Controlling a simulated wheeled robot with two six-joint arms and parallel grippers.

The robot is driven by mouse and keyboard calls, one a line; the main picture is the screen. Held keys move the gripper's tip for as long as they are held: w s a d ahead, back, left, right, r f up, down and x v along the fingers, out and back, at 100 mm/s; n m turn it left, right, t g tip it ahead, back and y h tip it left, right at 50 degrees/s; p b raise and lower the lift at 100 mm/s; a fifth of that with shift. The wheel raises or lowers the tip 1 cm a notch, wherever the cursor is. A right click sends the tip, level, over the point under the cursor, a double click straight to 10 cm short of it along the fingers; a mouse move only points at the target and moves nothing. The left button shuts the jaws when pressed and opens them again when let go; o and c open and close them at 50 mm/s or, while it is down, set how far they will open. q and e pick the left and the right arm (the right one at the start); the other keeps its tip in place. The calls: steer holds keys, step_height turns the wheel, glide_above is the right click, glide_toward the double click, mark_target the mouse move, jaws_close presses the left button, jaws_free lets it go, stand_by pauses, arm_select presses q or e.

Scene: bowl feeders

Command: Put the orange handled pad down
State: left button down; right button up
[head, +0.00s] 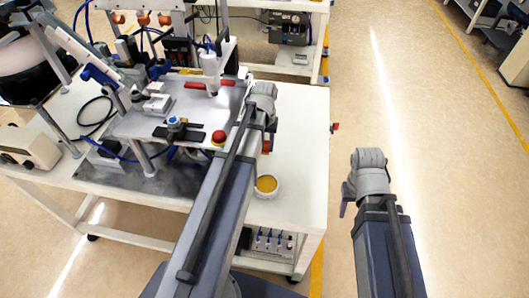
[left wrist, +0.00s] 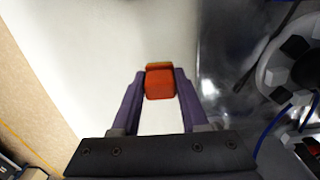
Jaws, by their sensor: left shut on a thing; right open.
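The orange handled pad (left wrist: 160,82) is between the fingertips of my left gripper (left wrist: 158,90) in the left wrist view. The gripper is shut on its orange block, and white table top shows around it. In the head view a bit of the orange pad (head: 266,146) shows beside my left wrist, above the white table (head: 300,120); my arm hides most of it. I cannot tell whether the pad touches the table. My right gripper (head: 345,207) is off the table's right side, over the floor, and holds nothing that I can see.
A small white bowl with yellow-orange contents (head: 267,187) stands near the table's front right. A metal machine plate (head: 140,125) with a red button (head: 218,137) fills the table's left. The table's right strip is clear.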

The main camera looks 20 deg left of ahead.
mark_target(264, 149)
arm_select(q)
step_height(264, 149, down, 3)
steer(key=shift+f+b, duration=0.1)
steer(key=shift+b, duration=1.1)
steer(key=c, duration=0.9)
jaws_free()
steer(key=shift+f, duration=0.1)
steer(key=o, duration=0.5)
steer(key=shift+r, duration=0.2)
step_height(264, 149, up, 12)
steer(key=p, duration=1.2)
steer(key=shift+r, duration=0.1)
steer(key=s+d+m, duration=0.2)
steer(key=s+d, duration=0.2)
steer(key=d, duration=0.3)
steer(key=s+d+m, duration=0.2)
steer(key=s+d, duration=0.2)
steer(key=d, duration=0.3)
steer(key=s+d+m+y, duration=0.1)
steer(key=s+d+m, duration=0.1)
steer(key=s+d, duration=0.2)
steer(key=shift+s+d+m, duration=0.2)
steer(key=shift+d, duration=0.55)
steer(key=shift+s+d+m, duration=0.15)
steer(key=shift+d+m, duration=0.05)
steer(key=shift+d, duration=0.55)
